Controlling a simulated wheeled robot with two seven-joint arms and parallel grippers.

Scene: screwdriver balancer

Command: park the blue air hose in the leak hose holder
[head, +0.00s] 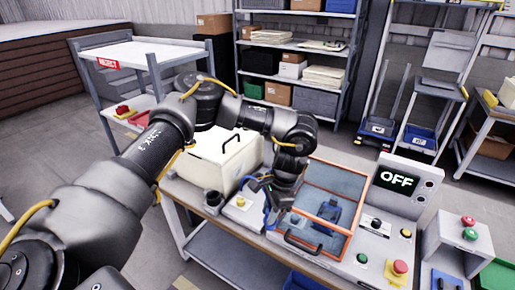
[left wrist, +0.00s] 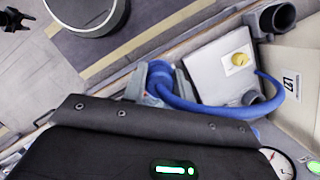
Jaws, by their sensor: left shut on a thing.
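My left gripper (head: 277,208) is over the front left part of the bench, beside the orange-framed window. In the left wrist view, its grey fingers (left wrist: 160,88) are shut on the end of the blue air hose (left wrist: 215,106). The hose curves right from the fingers and bends up near the cream box. A bit of blue hose (head: 267,209) also shows in the head view. A dark grey open cup (left wrist: 277,17), which looks like the hose holder, stands at the bench edge; it also shows in the head view (head: 213,199). The hose end is apart from it. A small dark gripper (left wrist: 15,20), apparently my right one, shows far off.
A grey box with a yellow knob (left wrist: 239,60) sits between hose and cup. A cream box (head: 228,158) stands behind. Floor is clear at left.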

